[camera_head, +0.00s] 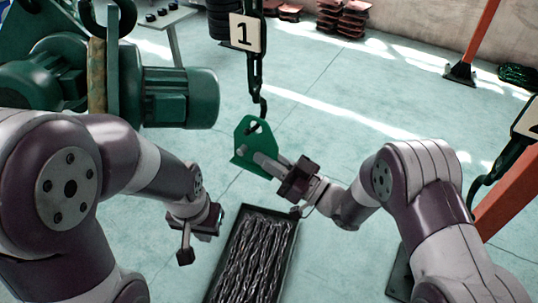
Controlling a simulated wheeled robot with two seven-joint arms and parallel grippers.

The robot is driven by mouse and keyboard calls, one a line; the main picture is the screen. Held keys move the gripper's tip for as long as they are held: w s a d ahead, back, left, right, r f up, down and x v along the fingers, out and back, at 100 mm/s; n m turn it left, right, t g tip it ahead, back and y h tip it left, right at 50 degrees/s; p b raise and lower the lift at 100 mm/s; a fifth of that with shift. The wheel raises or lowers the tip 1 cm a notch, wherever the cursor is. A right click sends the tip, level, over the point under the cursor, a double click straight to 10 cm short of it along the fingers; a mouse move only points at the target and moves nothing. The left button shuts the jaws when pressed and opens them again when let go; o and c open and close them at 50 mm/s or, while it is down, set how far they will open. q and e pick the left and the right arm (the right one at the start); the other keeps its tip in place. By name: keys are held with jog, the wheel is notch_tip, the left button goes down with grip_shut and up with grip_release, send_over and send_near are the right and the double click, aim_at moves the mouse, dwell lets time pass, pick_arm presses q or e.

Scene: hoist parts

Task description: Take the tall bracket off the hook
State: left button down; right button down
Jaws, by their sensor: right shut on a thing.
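The green bracket (246,144), a plate with a hole near its top, hangs upright at the black hook (262,106) below the number 1 tag. The hook's lower end meets the bracket's top; I cannot tell whether it still passes through the hole. My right gripper (266,163) is shut on the bracket's right side, and its fingers hide part of the plate. My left gripper (198,238) is empty, lower and to the left of the bracket, with its fingers apart.
A black tray of chains (250,262) lies below, between my arms. A green motor hoist (170,97) stands at the left. A second hook (482,180) with a number tag hangs at the right by an orange post. Open floor lies behind the bracket.

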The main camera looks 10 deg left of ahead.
jog(key=shift+r, duration=0.1)
jog(key=shift+s+a+r+m+p, duration=0.15)
jog(key=shift+s+m+p, duration=0.1)
jog(key=shift+m+p, duration=0.1)
jog(key=shift+s+a+r+m+p, duration=0.15)
jog(key=shift+s+m+p, duration=0.1)
jog(key=shift+s+p, duration=0.15)
jog(key=shift+s, duration=0.15)
jog(key=shift+a, duration=0.1)
jog(key=shift+s+a+r+m+t+p, duration=0.15)
jog(key=shift+s+m+t+p, duration=0.05)
jog(key=shift+s+m+p, duration=0.25)
jog(key=shift+s+a+r+m+t+p, duration=0.1)
jog(key=shift+s+a+m+t+p, duration=0.1)
jog(key=shift+s+m+p, duration=0.15)
jog(key=shift+s+r, duration=0.1)
jog(key=shift+s, duration=0.05)
